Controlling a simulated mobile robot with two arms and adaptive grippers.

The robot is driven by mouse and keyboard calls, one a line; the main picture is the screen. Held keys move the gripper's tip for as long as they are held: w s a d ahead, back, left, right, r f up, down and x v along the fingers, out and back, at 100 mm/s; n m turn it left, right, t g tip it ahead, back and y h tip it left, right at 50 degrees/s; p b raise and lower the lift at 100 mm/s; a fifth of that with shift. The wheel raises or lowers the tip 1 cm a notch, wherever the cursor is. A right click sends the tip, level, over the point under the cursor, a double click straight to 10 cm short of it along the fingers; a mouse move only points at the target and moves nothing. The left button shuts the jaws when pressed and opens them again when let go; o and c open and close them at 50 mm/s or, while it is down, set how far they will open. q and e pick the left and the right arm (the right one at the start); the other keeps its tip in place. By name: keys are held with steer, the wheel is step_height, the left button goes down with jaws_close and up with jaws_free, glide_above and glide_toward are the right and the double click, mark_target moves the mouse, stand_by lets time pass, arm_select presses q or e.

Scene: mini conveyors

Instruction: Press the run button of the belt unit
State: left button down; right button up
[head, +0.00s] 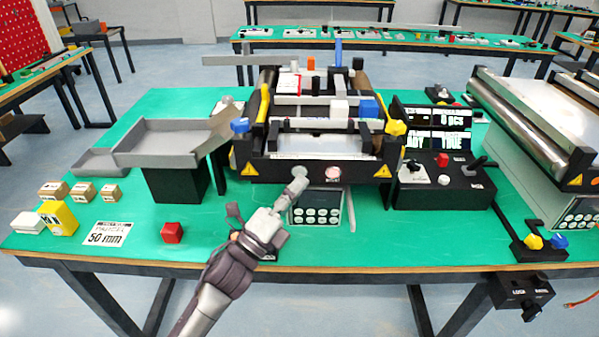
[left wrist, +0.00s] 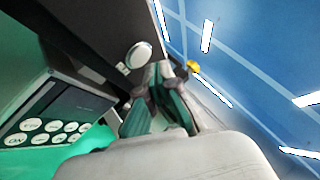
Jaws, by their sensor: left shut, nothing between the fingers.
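The belt unit (head: 275,165) stands mid-table, with a black front panel facing me. A pale round button (head: 300,170) is on that panel, just behind my left fingertips. A pinkish round button (head: 333,173) is to its right. I cannot read which is the run button. My left gripper (head: 297,184) is shut and empty, reaching up at the panel from the front. In the left wrist view a white round button (left wrist: 138,55) is just left of the gripper tips (left wrist: 163,72). Whether they touch the panel I cannot tell. My right gripper is not in view.
A black control box (head: 450,185) with a red button and a joystick stands right of the unit. A grey chute (head: 165,145) is at left. A keypad box (head: 318,213) sits under the panel.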

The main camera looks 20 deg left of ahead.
arm_select(q)
steer(key=shift+w, duration=0.1)
steer(key=shift+w+a, duration=0.15)
steer(key=shift+w, duration=0.2)
steer(key=shift+w+a, duration=0.1)
steer(key=shift+w, duration=0.25)
stand_by(0.8)
steer(key=shift+s, duration=0.1)
steer(key=shift+s+d, duration=0.2)
steer(key=shift+s, duration=0.5)
steer(key=shift+s+d, duration=0.25)
steer(key=shift+s, duration=0.55)
steer(key=shift+s+d, duration=0.2)
steer(key=shift+s, duration=0.6)
steer(key=shift+s+d, duration=0.25)
steer(key=shift+s, duration=0.55)
